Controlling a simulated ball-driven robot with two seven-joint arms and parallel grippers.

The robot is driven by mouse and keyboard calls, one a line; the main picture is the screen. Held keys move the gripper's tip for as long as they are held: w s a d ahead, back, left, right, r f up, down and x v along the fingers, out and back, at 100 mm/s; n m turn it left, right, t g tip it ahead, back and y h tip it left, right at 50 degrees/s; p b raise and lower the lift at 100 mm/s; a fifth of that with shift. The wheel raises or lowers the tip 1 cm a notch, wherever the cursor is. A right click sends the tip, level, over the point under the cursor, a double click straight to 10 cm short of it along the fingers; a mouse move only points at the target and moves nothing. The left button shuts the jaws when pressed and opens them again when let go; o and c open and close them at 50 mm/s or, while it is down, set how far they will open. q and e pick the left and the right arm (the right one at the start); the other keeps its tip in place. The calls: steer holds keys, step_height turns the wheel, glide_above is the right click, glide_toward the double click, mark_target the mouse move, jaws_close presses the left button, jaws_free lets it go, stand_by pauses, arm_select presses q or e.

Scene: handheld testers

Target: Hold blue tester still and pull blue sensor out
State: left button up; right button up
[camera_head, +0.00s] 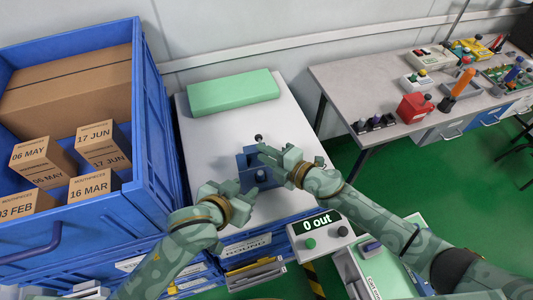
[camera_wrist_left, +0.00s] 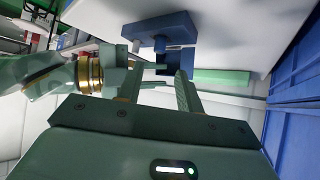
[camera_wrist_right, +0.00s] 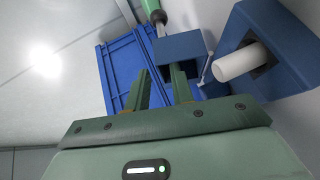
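The blue tester (camera_head: 243,162) stands on the white tabletop, partly hidden by my grippers. In the right wrist view the tester (camera_wrist_right: 290,50) shows a white cylinder, with a smaller blue block (camera_wrist_right: 180,46) to its left; I cannot tell whether this block is the sensor. It also shows in the left wrist view (camera_wrist_left: 160,26). My left gripper (camera_head: 236,188) is open at the tester's near left side, its fingers (camera_wrist_left: 158,82) apart with nothing held. My right gripper (camera_head: 272,158) is partly open at the tester's right side, its fingers (camera_wrist_right: 162,72) close to the smaller block.
A green block (camera_head: 233,92) lies at the back of the white table (camera_head: 200,135). A blue crate (camera_head: 150,120) with cartons stands left. A "0 out" button box (camera_head: 322,238) is at the front right. A side bench (camera_head: 385,75) holds several devices.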

mark_target(258, 176)
jaws_close()
arm_select(q)
steer(key=shift+o, duration=1)
steer(key=f, duration=0.1)
steer(key=a+f, duration=0.1)
steer(key=f, duration=0.2)
steer(key=shift+s+a, duration=0.25)
steer(key=shift+a, duration=0.15)
steer(key=shift+w+f+t, duration=0.15)
steer(key=shift+f+t, duration=0.2)
steer(key=shift+t, duration=0.15)
steer(key=shift+w+d+t+h, duration=0.15)
steer(key=shift+t+h, duration=0.15)
steer(key=shift+h, duration=0.2)
steer(key=shift+w+d+r+m+t+h, duration=0.4)
steer(key=shift+d+r, duration=0.1)
steer(key=shift+r, duration=0.1)
steer(key=x, duration=0.7)
steer(key=shift+d+r, duration=0.15)
steer(key=shift+d, duration=0.1)
steer(key=shift+c, duration=0.4)
